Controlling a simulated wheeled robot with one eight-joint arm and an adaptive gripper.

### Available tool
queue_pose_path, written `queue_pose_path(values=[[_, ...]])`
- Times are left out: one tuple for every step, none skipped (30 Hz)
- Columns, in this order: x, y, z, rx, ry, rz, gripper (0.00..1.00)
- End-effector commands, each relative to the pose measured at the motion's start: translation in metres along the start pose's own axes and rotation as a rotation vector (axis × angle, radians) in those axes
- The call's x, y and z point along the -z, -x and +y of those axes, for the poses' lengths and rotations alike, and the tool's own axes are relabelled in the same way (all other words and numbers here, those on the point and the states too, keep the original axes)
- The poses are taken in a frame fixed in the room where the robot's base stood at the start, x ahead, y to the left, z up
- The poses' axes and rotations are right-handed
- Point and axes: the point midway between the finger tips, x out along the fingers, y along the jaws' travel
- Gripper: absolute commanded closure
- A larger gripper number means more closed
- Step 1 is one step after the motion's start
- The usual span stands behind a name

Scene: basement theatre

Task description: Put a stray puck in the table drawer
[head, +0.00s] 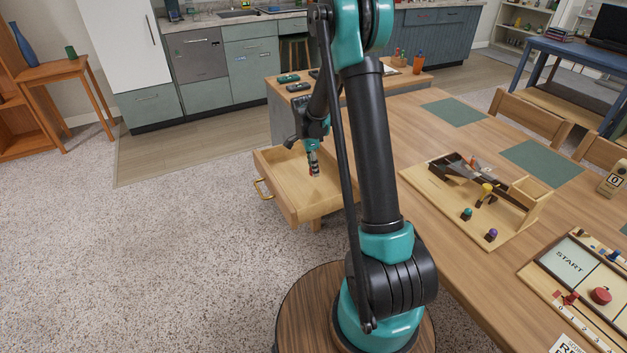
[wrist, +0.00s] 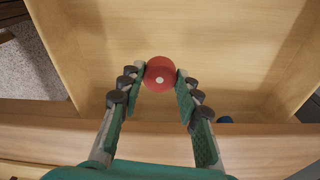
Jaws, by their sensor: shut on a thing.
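A red puck (wrist: 159,75) with a pale centre dot sits between my fingertips in the wrist view. My gripper (wrist: 160,80) is shut on it, one finger on each side. The table drawer (head: 318,198) is pulled open, and my gripper (head: 314,170) points down into it in the head view. The drawer's wooden floor (wrist: 215,40) lies beneath the puck in the wrist view. I cannot tell whether the puck touches the floor. Another red puck (head: 600,295) is on the START board on the table.
A small blue thing (wrist: 225,119) shows partly at a wooden edge in the wrist view. A wooden tray board (head: 480,225) with small pegs and the START board (head: 573,262) lie on the table (head: 405,120). Open carpet (head: 150,260) lies left of the drawer.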

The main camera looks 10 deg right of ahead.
Motion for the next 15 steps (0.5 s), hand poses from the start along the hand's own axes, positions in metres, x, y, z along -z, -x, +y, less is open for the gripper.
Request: queue_pose_path(values=[[-0.001,-0.009,0.000,0.000,0.000,0.000,0.83],[-0.002,-0.013,0.000,0.000,0.000,0.000,0.83],[-0.002,-0.018,0.000,0.000,0.000,0.000,0.83],[-0.003,-0.020,0.000,0.000,0.000,0.000,0.83],[-0.003,-0.022,0.000,0.000,0.000,0.000,0.83],[-0.003,-0.024,0.000,0.000,0.000,0.000,0.83],[-0.003,-0.025,0.000,0.000,0.000,0.000,0.83],[-0.003,-0.027,0.000,0.000,0.000,0.000,0.83],[-0.004,-0.029,0.000,0.000,0.000,0.000,0.83],[-0.004,-0.032,0.000,0.000,0.000,0.000,0.83],[-0.004,-0.035,0.000,0.000,0.000,0.000,0.83],[-0.005,-0.040,0.000,0.000,0.000,0.000,0.83],[-0.005,-0.044,0.000,0.000,0.000,0.000,0.83],[-0.006,-0.049,-0.001,0.000,0.000,0.000,0.83],[-0.007,-0.054,0.000,0.000,0.000,0.000,0.83]])
